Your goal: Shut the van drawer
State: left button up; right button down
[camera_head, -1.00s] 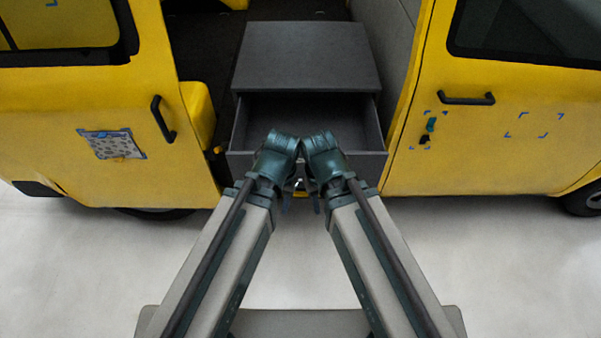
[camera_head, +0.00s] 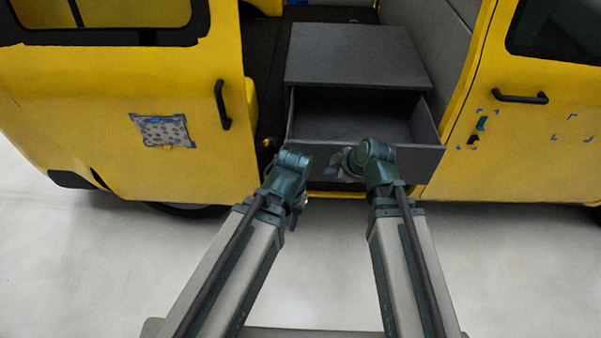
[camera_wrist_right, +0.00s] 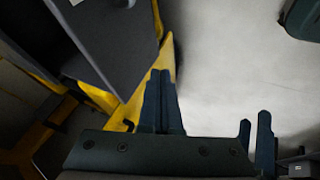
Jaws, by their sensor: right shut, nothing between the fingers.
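The van drawer (camera_head: 405,159) is grey and stands open, pulled out below the dark grey cabinet top (camera_head: 357,56) in the van's doorway. Its inside looks empty. My right gripper (camera_head: 343,175) is low in front of the drawer front, partly hidden by its own wrist; I cannot tell whether it touches. In the right wrist view its fingers (camera_wrist_right: 163,101) are shut and empty, with a grey panel, likely the drawer, at upper left. My left gripper (camera_head: 296,206) is in front of the drawer's left end, mostly hidden by its arm. Two fingers (camera_wrist_right: 255,145) with a gap between them show at lower right there.
The yellow van body (camera_head: 200,90) flanks the doorway, with a black handle (camera_head: 222,105) on the left and another handle (camera_head: 520,98) on the right. A patterned patch (camera_head: 163,131) is on the left panel. The pale floor (camera_head: 90,250) in front is clear.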

aim_at(315, 165)
jog(key=shift+w+a, duration=0.15)
jog(key=shift+w, duration=0.05)
jog(key=w+a+f+b, duration=0.1)
jog(key=w+f+b, duration=0.1)
jog(key=w+a+f+b, duration=0.1)
jog(key=w+f+b, duration=0.2)
jog(key=w+a+f+b, duration=0.1)
jog(key=w+f+b, duration=0.1)
jog(key=w+b, duration=0.1)
jog(key=shift+a+f, duration=0.4)
jog(key=shift+w, duration=0.35)
